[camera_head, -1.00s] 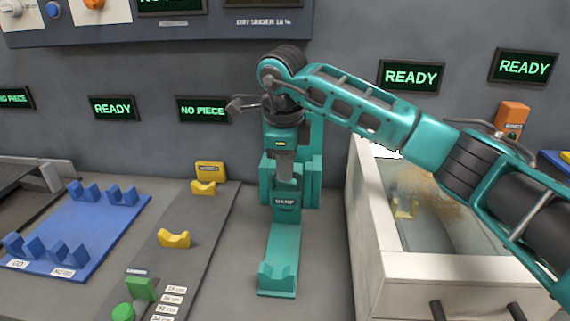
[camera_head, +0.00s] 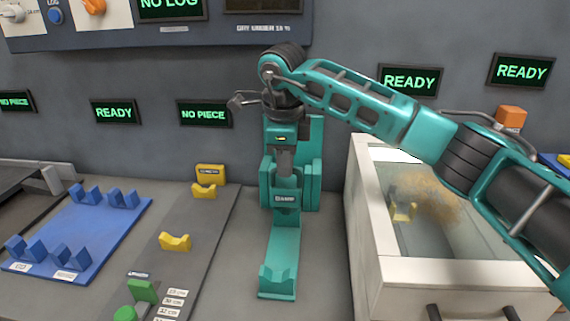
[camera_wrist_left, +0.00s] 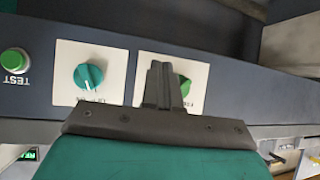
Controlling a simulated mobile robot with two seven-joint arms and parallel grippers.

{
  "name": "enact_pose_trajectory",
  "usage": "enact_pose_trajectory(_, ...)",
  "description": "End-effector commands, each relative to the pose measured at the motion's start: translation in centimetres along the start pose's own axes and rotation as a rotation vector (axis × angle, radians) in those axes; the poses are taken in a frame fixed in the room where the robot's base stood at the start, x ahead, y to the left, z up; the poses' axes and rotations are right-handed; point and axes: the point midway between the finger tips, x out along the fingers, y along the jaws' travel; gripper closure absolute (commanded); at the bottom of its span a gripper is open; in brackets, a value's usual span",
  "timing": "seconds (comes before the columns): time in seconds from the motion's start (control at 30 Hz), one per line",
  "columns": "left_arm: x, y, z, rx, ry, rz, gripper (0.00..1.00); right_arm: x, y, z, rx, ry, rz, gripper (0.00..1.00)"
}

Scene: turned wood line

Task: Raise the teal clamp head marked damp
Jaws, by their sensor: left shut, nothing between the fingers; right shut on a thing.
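The teal clamp head (camera_head: 286,199), with a small dark label on its front, sits on a teal upright stand (camera_head: 308,168). Below it, a teal foot runs forward to a notched cradle (camera_head: 278,278) with nothing in it. My right gripper (camera_head: 285,172) points down from above and is shut on the top of the clamp head. Its fingertips are partly hidden against the teal part. My left gripper (camera_wrist_left: 160,85) shows only in the left wrist view. It is shut and empty, in front of a panel with green knobs.
A white-walled bin (camera_head: 366,235) with a glass top stands right of the stand. On the left are a blue cradle plate (camera_head: 100,228) and a grey strip with yellow cradles (camera_head: 175,242). A green TEST button (camera_wrist_left: 15,62) is on the panel by my left gripper.

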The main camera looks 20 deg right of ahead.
Motion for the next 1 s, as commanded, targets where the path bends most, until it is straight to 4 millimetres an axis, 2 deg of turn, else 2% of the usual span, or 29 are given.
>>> enact_pose_trajectory(0.1,-0.6,0.0,-0.7,0.000,-0.002,0.000,1.00,-1.1,-1.4,0.0,0.003,-0.003,-0.010,1.00)
enact_pose_trajectory(0.5,-0.8,0.0,-1.0,0.000,-0.002,0.000,1.00,-2.2,-5.0,-0.1,0.001,-0.001,-0.010,1.00)
enact_pose_trajectory(0.7,-0.8,0.0,-0.9,0.000,-0.002,0.000,1.00,-2.3,-6.1,-0.1,0.001,-0.001,-0.007,1.00)
enact_pose_trajectory(1.0,-0.8,0.0,-1.0,0.000,-0.001,0.000,1.00,-2.2,-6.6,-0.1,-0.003,0.002,-0.004,1.00)
